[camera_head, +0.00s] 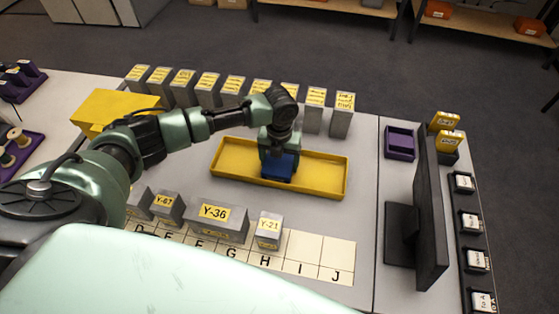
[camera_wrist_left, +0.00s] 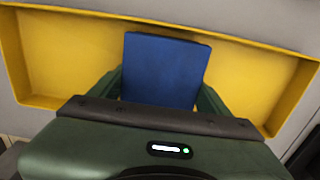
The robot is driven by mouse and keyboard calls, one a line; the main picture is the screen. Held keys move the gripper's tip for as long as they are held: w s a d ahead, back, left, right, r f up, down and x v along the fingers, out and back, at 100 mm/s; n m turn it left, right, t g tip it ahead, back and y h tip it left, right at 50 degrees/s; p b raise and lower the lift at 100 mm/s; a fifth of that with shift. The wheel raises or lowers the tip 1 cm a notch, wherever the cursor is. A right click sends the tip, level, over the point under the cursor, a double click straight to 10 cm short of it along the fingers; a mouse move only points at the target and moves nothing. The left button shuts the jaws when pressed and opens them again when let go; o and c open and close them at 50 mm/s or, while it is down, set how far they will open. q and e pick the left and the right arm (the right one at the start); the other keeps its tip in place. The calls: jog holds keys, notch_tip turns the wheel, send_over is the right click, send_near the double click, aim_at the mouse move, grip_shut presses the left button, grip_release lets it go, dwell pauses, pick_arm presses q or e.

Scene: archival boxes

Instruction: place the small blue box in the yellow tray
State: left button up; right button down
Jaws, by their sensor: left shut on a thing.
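The small blue box (camera_head: 279,167) is in my left gripper (camera_head: 279,153), over the middle of the yellow tray (camera_head: 322,185). In the left wrist view the blue box (camera_wrist_left: 163,70) sits between the two green fingers of the left gripper (camera_wrist_left: 160,92), which are shut on its sides. The yellow tray (camera_wrist_left: 65,58) lies behind and around the box in that view. I cannot tell whether the box touches the tray floor. No other box shows in the tray. My right gripper is not in view.
Grey boxes with yellow labels (camera_head: 207,90) stand in a row behind the tray. More grey boxes, such as Y-36 (camera_head: 218,222), stand on the lettered strip (camera_head: 305,258) in front. A black monitor (camera_head: 430,215) and a purple bin (camera_head: 399,143) are at the right.

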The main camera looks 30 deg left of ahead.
aim_at(279, 160)
pick_arm(q)
jog(key=o, duration=1.6)
notch_tip(279, 160, up, 11)
jog(key=shift+r+b, duration=0.1)
jog(key=shift+b, duration=0.75)
jog(key=shift+r, duration=0.55)
